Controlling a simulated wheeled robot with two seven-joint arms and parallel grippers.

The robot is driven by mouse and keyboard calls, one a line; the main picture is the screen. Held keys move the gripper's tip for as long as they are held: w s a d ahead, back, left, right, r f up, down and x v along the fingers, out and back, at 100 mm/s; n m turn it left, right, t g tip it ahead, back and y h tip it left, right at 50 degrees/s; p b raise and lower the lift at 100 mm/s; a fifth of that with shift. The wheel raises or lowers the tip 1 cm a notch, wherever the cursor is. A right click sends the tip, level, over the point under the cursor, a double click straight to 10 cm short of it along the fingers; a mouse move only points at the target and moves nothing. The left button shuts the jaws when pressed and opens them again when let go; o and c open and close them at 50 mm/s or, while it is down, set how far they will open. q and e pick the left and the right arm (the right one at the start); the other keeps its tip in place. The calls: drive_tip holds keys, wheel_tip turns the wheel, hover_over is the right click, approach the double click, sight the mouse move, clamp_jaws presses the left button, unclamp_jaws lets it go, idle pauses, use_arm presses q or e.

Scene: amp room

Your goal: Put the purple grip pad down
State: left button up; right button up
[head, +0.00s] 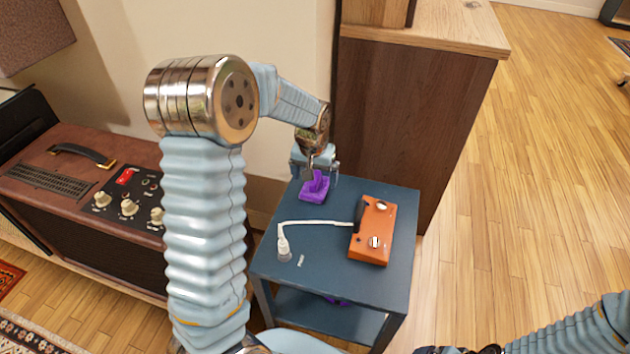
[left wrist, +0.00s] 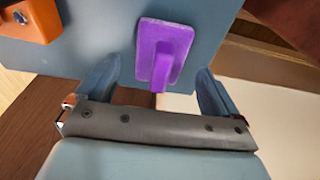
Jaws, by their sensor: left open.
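The purple grip pad (head: 313,194) rests on the far left part of the blue-grey table (head: 335,274), its flat plate down and its upright handle on top. My left gripper (head: 316,174) is directly above it, fingers pointing down. In the left wrist view the purple grip pad (left wrist: 163,50) shows between and beyond the open fingers of the left gripper (left wrist: 155,90), and neither finger appears to touch it. My right gripper (head: 462,350) is only partly in view at the bottom edge, and its fingers cannot be made out.
An orange box (head: 371,230) with knobs lies on the table's right side. A white cable (head: 318,223) runs from it to a white plug (head: 283,245). A brown amplifier (head: 85,185) stands at left. A dark wood cabinet (head: 412,110) stands behind the table. Open floor lies at right.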

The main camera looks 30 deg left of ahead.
sight(313, 182)
use_arm(q)
drive_tip(key=r, duration=0.5)
drive_tip(key=s+r+p, duration=0.1)
drive_tip(key=r, duration=0.2)
drive_tip(key=shift+d, duration=0.1)
